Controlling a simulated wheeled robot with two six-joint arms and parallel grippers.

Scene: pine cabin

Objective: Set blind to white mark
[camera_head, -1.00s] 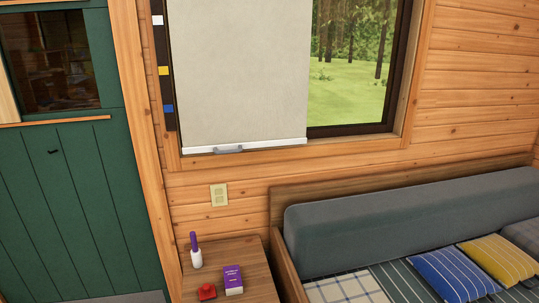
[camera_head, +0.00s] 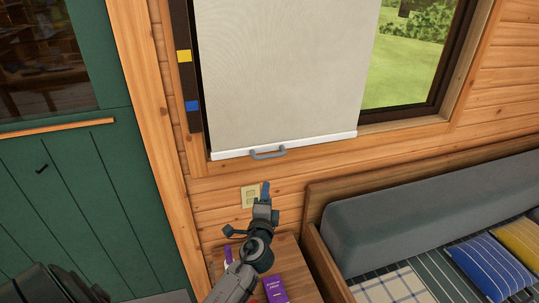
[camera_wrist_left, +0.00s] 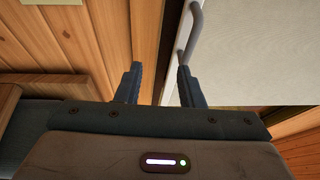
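The pale roller blind (camera_head: 285,65) hangs over the left part of the window. Its white bottom bar (camera_head: 330,139) is below the blue mark (camera_head: 191,105). A grey handle (camera_head: 268,152) sits on that bar. The yellow mark (camera_head: 183,56) is higher on the dark strip; the white mark is out of view now. My left gripper (camera_head: 265,190) is below the handle in the head view. In the left wrist view my left gripper (camera_wrist_left: 157,72) is open and empty, with the handle (camera_wrist_left: 192,32) beyond its fingertips, nearer the right finger.
A wooden side table (camera_head: 295,262) stands below, partly hidden by my left arm, with a purple box (camera_head: 275,288) on it. A grey sofa (camera_head: 410,215) with cushions is at the right, and a green door (camera_head: 75,200) at the left. A wall socket (camera_head: 248,197) is behind my gripper.

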